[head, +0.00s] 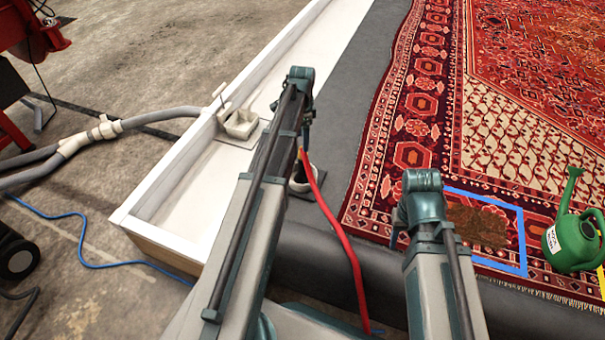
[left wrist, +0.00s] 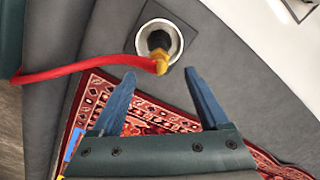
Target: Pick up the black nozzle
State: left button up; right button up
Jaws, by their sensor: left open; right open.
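The black nozzle (left wrist: 157,40) sits in a round metal cup set in a grey square plate. A yellow fitting (left wrist: 160,63) joins it to a red hose (left wrist: 85,70). My left gripper (left wrist: 160,73) is open and empty, with its blue fingertips near the yellow fitting, one to each side below it in the picture. The nozzle lies just beyond the tips, and I see no contact. In the head view my left arm hides much of the cup (head: 305,172). My right gripper (head: 396,236) is mostly hidden by its own arm, over the rug's near left part.
A patterned red rug (head: 415,100) covers the grey floor on the right. A brown stain (head: 478,226) lies inside a blue frame (head: 525,240), next to a green watering can (head: 572,240). A white trough (head: 185,180) with a beige fitting (head: 240,124) runs along the left.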

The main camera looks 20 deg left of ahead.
aim_at(303, 159)
pick_arm(q)
notch_tip(303, 159, down, 6)
jog(key=b, duration=0.4)
jog(key=shift+r+b, duration=0.1)
jog(key=shift+b, duration=0.2)
pick_arm(e)
notch_tip(303, 159, down, 6)
jog(key=shift+r, duration=0.15)
pick_arm(q)
notch_tip(303, 159, down, 5)
jog(key=b, duration=0.5)
jog(key=shift+d, duration=0.15)
pick_arm(e)
notch_tip(303, 159, down, 5)
jog(key=shift+a+f, duration=0.1)
jog(key=shift+f, duration=0.1)
jog(key=shift+r, duration=0.1)
pick_arm(q)
grip_shut()
